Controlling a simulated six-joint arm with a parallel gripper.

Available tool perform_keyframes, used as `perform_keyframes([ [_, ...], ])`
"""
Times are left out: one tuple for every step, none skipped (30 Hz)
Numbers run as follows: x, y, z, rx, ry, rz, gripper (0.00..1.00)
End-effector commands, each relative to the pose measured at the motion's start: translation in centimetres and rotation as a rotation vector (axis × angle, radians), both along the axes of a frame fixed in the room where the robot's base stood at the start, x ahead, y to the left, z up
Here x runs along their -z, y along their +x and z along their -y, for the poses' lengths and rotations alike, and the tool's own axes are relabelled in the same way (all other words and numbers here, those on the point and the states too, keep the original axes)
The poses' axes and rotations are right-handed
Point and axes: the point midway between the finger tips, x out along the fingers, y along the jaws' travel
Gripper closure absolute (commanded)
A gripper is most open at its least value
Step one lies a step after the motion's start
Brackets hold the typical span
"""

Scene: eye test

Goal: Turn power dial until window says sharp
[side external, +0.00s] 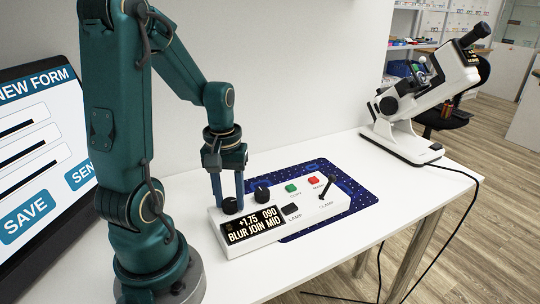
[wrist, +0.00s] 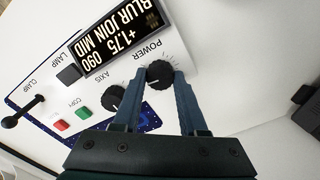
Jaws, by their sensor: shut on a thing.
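The white control box (side external: 275,232) lies on the table. The black power dial (wrist: 160,72) is at its end, under the label POWER in the wrist view. The lit window (side external: 252,226) beside it reads "+1.75 090" and "BLUR JOIN MID"; the same text shows upside down in the wrist view (wrist: 118,40). My gripper (side external: 228,203) points down with its two blue fingers on either side of the power dial, shut on it. The wrist view shows the fingertips touching the dial's sides. The fingers partly hide the dial in the side view.
The black axis dial (side external: 262,193) stands close beside my fingers. Green (side external: 292,187) and red (side external: 314,180) buttons, a black lamp switch (side external: 291,209) and a clamp lever (side external: 325,190) are farther along. A blue mat (side external: 362,195) lies underneath. A white eyepiece instrument (side external: 420,100) stands at the right.

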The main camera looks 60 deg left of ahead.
Motion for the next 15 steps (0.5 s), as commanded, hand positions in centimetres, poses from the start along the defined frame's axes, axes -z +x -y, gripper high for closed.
perform_keyframes([
  [0.02,0.02,0.00,-0.001,-0.001,0.001,1.00],
  [0.02,0.03,0.01,-0.001,-0.001,0.001,1.00],
  [0.02,0.03,0.01,-0.002,-0.001,0.001,0.47],
  [0.02,0.02,0.00,-0.002,-0.001,0.001,0.35],
  [0.02,0.02,0.00,-0.002,-0.001,0.001,0.28],
  [0.02,0.02,0.01,-0.002,-0.001,0.001,0.28],
  [0.02,0.02,0.01,-0.002,-0.001,0.001,0.28],
  [0.02,0.02,0.01,-0.002,-0.001,0.001,0.28],
  [0.02,0.02,0.01,-0.002,-0.001,0.001,0.28],
  [0.02,0.02,0.01,-0.002,-0.001,0.001,0.28],
  [0.02,0.01,0.01,-0.002,0.000,0.000,0.28],
  [0.02,0.01,0.01,-0.003,0.000,0.000,0.28],
  [0.01,0.01,0.01,-0.003,0.000,0.000,0.28],
  [-0.03,0.01,0.00,-0.003,-0.001,0.001,0.28],
  [-0.16,0.03,-0.01,-0.003,0.000,0.001,0.28],
])
